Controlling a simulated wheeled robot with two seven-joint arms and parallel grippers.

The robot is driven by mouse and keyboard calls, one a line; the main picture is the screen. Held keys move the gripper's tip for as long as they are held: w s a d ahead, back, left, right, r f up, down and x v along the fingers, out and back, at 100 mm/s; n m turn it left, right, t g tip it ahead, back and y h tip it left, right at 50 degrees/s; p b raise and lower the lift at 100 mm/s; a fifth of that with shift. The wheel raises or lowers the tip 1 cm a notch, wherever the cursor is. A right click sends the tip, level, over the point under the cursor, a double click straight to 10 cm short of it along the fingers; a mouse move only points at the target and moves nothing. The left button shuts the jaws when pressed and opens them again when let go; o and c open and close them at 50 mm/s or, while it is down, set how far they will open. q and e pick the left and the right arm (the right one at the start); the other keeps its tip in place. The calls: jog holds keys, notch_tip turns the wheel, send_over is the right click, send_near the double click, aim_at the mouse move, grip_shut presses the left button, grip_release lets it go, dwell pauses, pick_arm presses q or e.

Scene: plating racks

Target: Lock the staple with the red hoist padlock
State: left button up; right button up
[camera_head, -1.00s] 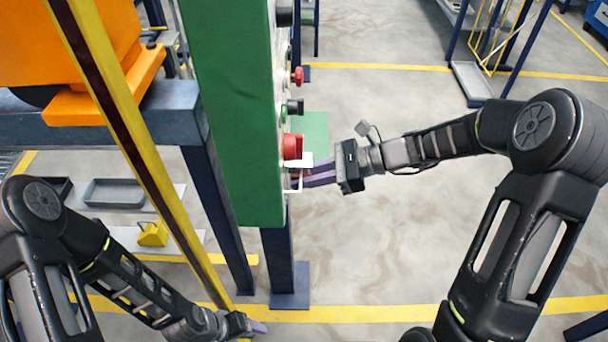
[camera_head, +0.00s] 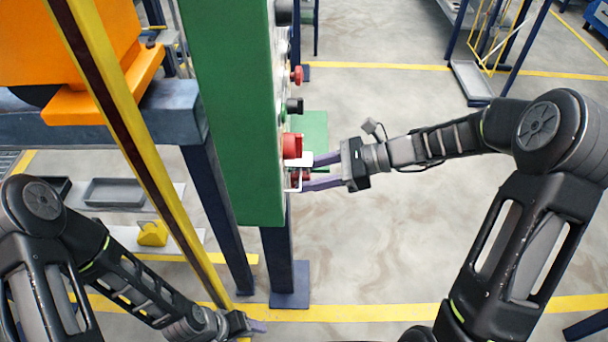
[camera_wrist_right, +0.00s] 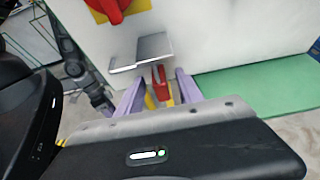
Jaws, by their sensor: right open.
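The red padlock (camera_wrist_right: 160,78) hangs just below a grey metal bracket on the panel face in the right wrist view. In the head view a bit of red padlock (camera_head: 300,175) shows under the bracket (camera_head: 299,162), mostly covered. The staple itself cannot be made out apart from this bracket (camera_wrist_right: 150,50). My right gripper (camera_head: 313,172) is open, its purple fingers on either side of the padlock (camera_wrist_right: 159,92). Whether the shackle is closed is too small to tell. My left gripper (camera_head: 256,327) is low at the bottom left, its fingers mostly hidden.
A green cabinet (camera_head: 235,120) carries a red rotary switch (camera_head: 292,145) above the bracket, and several buttons further up. A yellow post (camera_head: 140,145) stands before it. An orange machine (camera_head: 70,50) sits at left.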

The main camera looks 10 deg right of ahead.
jog(key=v, duration=0.6)
jog(key=shift+d, duration=0.25)
jog(key=s+d+f+n+h, duration=0.1)
jog(key=f+n+h, duration=0.2)
jog(key=f, duration=0.4)
jog(key=s+d+f+n+h+p, duration=0.1)
jog(key=s+d+f+n+h, duration=0.15)
jog(key=f, duration=0.55)
jog(key=s+f+n+h, duration=0.1)
jog(key=f+n+h, duration=0.25)
jog(key=f, duration=0.35)
jog(key=s+a+f+n+g+p, duration=0.1)
jog(key=s+a+f+n, duration=0.2)
jog(key=s+a+n, duration=0.2)
jog(key=s+a+f+n+g+p, duration=0.1)
jog(key=s+a+f+n, duration=0.3)
jog(key=s+a, duration=0.6)
jog(key=shift+s+a+n+p, duration=0.25)
jog(key=shift+a+n+p, duration=0.15)
jog(key=shift+a+n, duration=0.1)
